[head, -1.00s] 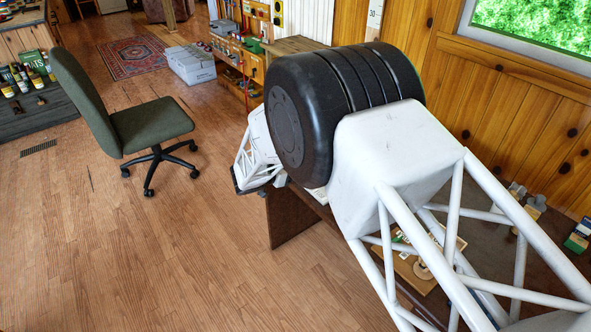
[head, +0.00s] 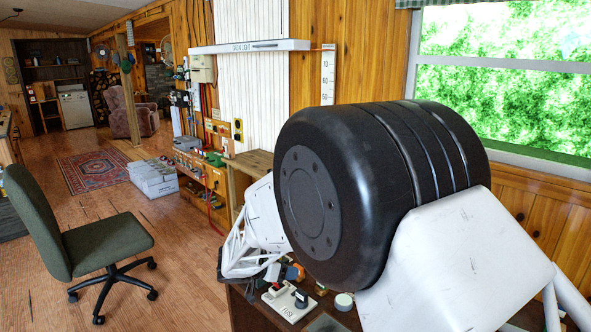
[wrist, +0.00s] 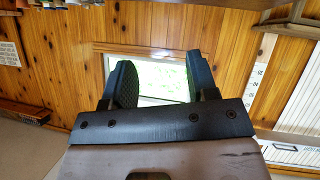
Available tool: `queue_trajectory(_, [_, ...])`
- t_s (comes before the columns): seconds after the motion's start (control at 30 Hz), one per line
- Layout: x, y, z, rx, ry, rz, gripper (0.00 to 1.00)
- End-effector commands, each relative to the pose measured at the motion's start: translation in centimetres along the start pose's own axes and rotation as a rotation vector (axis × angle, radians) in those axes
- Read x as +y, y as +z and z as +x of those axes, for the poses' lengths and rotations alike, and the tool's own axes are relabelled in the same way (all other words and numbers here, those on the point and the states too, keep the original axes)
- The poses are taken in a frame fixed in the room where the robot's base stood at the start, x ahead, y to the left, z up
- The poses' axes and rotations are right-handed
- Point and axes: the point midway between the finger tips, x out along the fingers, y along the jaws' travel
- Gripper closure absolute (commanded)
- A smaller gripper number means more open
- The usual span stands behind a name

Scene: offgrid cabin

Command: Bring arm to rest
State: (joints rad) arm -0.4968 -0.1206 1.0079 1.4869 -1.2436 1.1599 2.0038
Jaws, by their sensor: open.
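My gripper (wrist: 160,82) shows in the wrist view with its two dark padded fingers standing wide apart. Nothing is between them except the view of the bright window and the plank wall beyond. In the head view my arm's big black joint and white links fill the right half, over a dark bench. The gripper cannot be made out in the head view.
Under my arm, the bench holds a white switch box (head: 288,302) and small parts. A green office chair (head: 83,245) stands left on the wood floor. The window (head: 505,85) is at right. A grey crate (head: 153,178) and a rug (head: 92,171) lie further back.

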Motion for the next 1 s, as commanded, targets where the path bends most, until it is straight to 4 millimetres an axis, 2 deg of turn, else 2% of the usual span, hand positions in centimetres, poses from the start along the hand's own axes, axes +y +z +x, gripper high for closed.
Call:
queue_trajectory(0.03, [2.2, -1.7, 0.0, -0.038, 0.016, -0.02, 0.47])
queue_trajectory(0.2, [9.3, -5.3, -0.4, -0.184, 0.046, -0.122, 0.47])
queue_trajectory(0.33, [14.8, -7.3, -1.0, -0.295, 0.039, -0.191, 0.47])
queue_trajectory(0.5, [22.0, -8.8, -2.4, -0.43, -0.007, -0.275, 0.47])
queue_trajectory(0.77, [32.2, -9.1, -5.2, -0.597, -0.148, -0.382, 0.47])
queue_trajectory(1.0, [40.4, -7.5, -8.6, -0.682, -0.337, -0.455, 0.47])
